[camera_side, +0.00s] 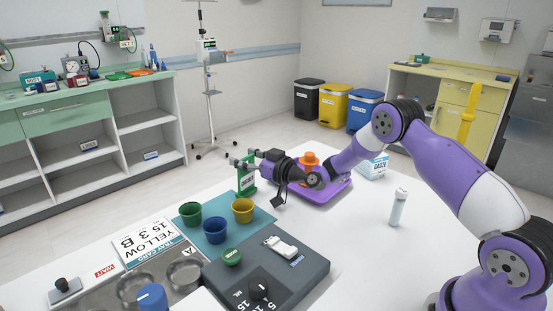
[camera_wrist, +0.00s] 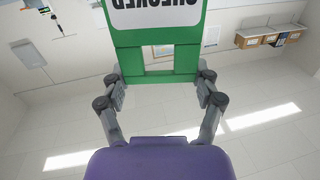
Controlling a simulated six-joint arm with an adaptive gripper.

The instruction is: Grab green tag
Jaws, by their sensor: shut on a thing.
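The green tag (camera_side: 246,181) has a white label panel and stands upright above the table in the side view. In the wrist view the tag (camera_wrist: 157,61) fills the top middle, with its lettering upside down and a rectangular opening near its lower end. My gripper (camera_side: 246,163) is shut on the tag in the side view. In the wrist view the two fingers of my gripper (camera_wrist: 160,88) press on the tag's left and right edges. The top of the tag is cut off in the wrist view.
A green cup (camera_side: 190,214), a blue cup (camera_side: 216,232) and a yellow cup (camera_side: 242,211) stand on a teal mat (camera_side: 208,251) below the tag. A purple tray (camera_side: 324,194) holds an orange item (camera_side: 310,160). A white bottle (camera_side: 397,208) stands at right, with clear table around it.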

